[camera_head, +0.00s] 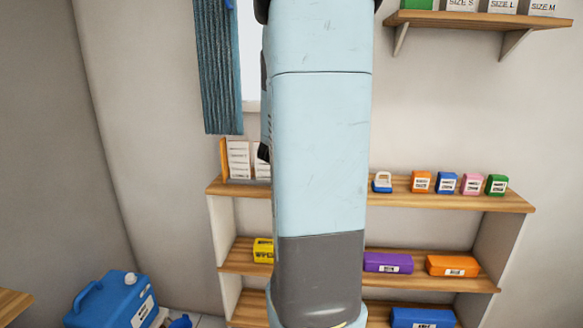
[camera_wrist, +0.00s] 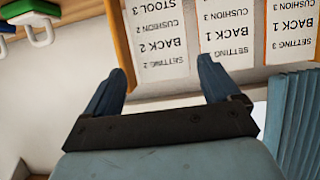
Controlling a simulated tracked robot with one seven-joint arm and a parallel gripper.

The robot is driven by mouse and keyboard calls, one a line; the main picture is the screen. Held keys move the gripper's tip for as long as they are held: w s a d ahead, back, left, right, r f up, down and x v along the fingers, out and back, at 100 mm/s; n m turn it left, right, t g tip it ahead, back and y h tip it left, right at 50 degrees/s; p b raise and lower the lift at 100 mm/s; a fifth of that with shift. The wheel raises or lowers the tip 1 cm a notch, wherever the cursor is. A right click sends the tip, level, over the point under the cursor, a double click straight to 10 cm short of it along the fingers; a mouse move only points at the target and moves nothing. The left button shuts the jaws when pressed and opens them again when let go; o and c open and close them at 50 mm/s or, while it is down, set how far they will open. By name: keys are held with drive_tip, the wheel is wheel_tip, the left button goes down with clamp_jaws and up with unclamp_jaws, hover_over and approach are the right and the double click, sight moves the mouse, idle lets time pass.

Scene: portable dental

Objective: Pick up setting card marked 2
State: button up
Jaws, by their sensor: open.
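The setting card marked 2 (camera_wrist: 158,42) is white with upside-down print reading SETTING 2, BACK 2, CUSHION 2, STOOL 3 in the wrist view. It stands in a wooden holder (camera_wrist: 118,42), leftmost of the cards there. Setting card 1 (camera_wrist: 228,32) is beside it, and setting card 3 (camera_wrist: 289,30) is further right. My gripper (camera_wrist: 165,76) is open and empty, its fingertips close to the lower edge of card 2 in the picture; I cannot tell the exact gap.
The holder stands on the top shelf (camera_head: 440,199) by a blue curtain (camera_head: 220,70). A padlock (camera_head: 382,183) and several small coloured boxes (camera_head: 446,183) stand to the right. Lower shelves hold purple (camera_head: 387,262) and orange (camera_head: 453,266) boxes. A wall shelf (camera_head: 470,18) is above.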

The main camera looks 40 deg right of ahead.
drive_tip(key=x, duration=0.6)
drive_tip(key=shift+w+d+r, duration=0.15)
drive_tip(key=shift+w, duration=0.05)
drive_tip(key=shift+c, duration=0.3)
drive_tip(key=c, duration=0.7)
drive_tip(key=shift+o, duration=0.2)
